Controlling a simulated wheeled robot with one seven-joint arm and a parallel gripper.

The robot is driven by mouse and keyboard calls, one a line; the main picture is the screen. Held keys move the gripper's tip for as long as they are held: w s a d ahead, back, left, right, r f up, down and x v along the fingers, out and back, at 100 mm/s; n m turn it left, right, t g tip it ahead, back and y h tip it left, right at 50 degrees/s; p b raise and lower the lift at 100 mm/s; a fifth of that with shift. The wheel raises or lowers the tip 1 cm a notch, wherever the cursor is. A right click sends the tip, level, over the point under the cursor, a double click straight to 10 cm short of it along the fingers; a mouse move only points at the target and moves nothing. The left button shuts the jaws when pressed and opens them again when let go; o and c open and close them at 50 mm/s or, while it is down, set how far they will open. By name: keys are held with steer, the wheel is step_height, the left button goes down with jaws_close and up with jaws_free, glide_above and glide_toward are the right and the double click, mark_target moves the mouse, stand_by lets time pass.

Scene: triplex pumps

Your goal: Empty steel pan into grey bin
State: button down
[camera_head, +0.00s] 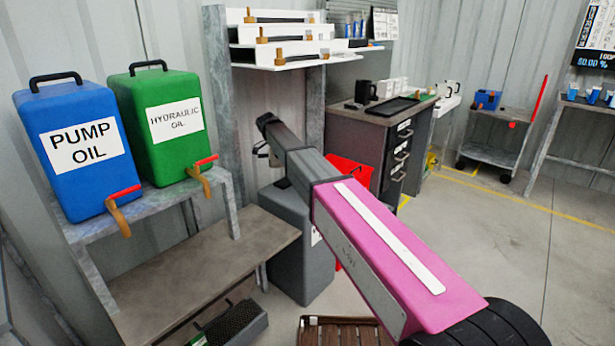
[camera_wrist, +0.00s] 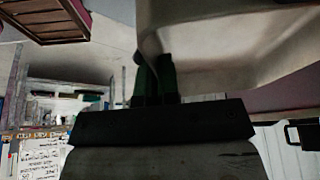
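The grey bin (camera_head: 295,245) stands on the floor beside the low bench, partly hidden behind my arm, with a bit of white label showing. In the wrist view a large pale, smooth-walled vessel, seemingly the steel pan (camera_wrist: 225,65), fills the upper right. My gripper (camera_wrist: 155,70) has its dark green fingers close together at the pan's near wall and appears shut on it. The pan's contents cannot be made out. In the head view the pan does not show, and my fingers are hidden beyond my arm's far end.
A red bin (camera_head: 350,172) is behind my arm, by the drawer cabinet (camera_head: 375,135). A blue pump oil can (camera_head: 75,190) and a green hydraulic oil can (camera_head: 150,105) stand on a rack at left. A brown slatted crate (camera_head: 340,330) is below.

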stand_by(0.4)
steer(key=y, duration=0.2)
steer(key=d+r+t+y, duration=0.1)
steer(key=r+y, duration=0.1)
steer(key=y, duration=0.1)
steer(key=shift+s+d+r+m+t+y, duration=0.15)
steer(key=shift+s+d+m+t+y, duration=0.15)
steer(key=shift+d+t, duration=0.1)
steer(key=shift+s+d+r+t+y+p, duration=0.35)
steer(key=shift+d+r+y, duration=0.3)
steer(key=shift+y, duration=0.45)
steer(key=shift+s+d+r+t+y+p, duration=0.15)
steer(key=shift+d+r+t+y, duration=0.4)
steer(key=shift+y, duration=0.55)
stand_by(1.2)
steer(key=shift+s+d+r+m+t+y+p, duration=0.1)
steer(key=shift+d+r+m+t+y+p, duration=0.25)
steer(key=shift+y, duration=0.4)
steer(key=shift+s+d+r+m+t+y+p, duration=0.15)
steer(key=shift+d+r+y+p, duration=0.15)
steer(key=shift+d+y, duration=0.35)
stand_by(0.7)
steer(key=shift+s+d+r+t+y, duration=0.15)
steer(key=shift+d+t+y, duration=0.25)
steer(key=shift+y, duration=0.5)
